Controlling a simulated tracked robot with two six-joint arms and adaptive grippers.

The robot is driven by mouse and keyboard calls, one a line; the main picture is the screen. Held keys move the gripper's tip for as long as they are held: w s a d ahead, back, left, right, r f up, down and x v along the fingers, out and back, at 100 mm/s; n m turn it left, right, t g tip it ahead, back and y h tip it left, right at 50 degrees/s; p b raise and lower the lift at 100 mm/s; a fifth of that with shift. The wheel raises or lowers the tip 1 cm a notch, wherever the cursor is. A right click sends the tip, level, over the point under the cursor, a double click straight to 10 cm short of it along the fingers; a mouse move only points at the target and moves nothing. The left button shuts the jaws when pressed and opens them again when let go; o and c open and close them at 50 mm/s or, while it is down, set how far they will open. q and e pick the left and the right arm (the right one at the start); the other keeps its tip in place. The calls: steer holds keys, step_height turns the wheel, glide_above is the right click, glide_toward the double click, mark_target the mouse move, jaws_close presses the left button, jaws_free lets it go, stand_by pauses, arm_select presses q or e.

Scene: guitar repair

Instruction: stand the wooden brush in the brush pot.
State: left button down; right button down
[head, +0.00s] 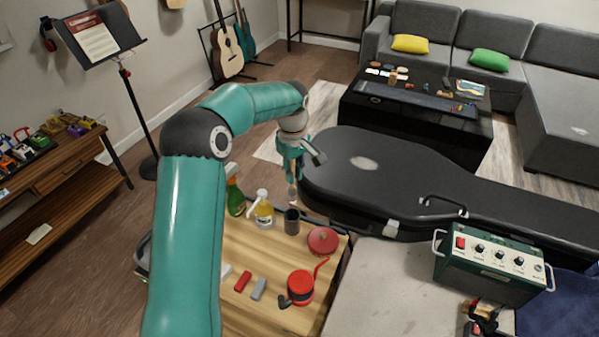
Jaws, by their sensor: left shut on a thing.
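My left gripper (292,167) reaches in from the left and is shut on the wooden brush (292,191). The brush hangs down below the fingers, roughly upright, and its upper part is hidden by the gripper. A dark grey cylindrical pot (292,222), which looks like the brush pot, stands upright on the wooden table. The brush's lower end shows just above the pot's rim, apart from it in the picture. I cannot tell how exactly it lines up in depth.
A green spray bottle (235,197) and a yellow-labelled bottle (264,210) stand left of the pot. A red round container (322,241) and a red can (300,287) stand to its right and front. A black guitar case (400,180) lies behind.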

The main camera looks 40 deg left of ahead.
mark_target(293, 194)
arm_select(q)
steer(key=shift+s+a+f, duration=0.1)
steer(key=shift+f, duration=0.4)
steer(key=shift+f+b, duration=3.95)
steer(key=shift+f, duration=1.15)
steer(key=c, duration=1)
jaws_free()
steer(key=shift+r, duration=0.1)
step_height(293, 194, up, 12)
steer(key=shift+f, duration=0.15)
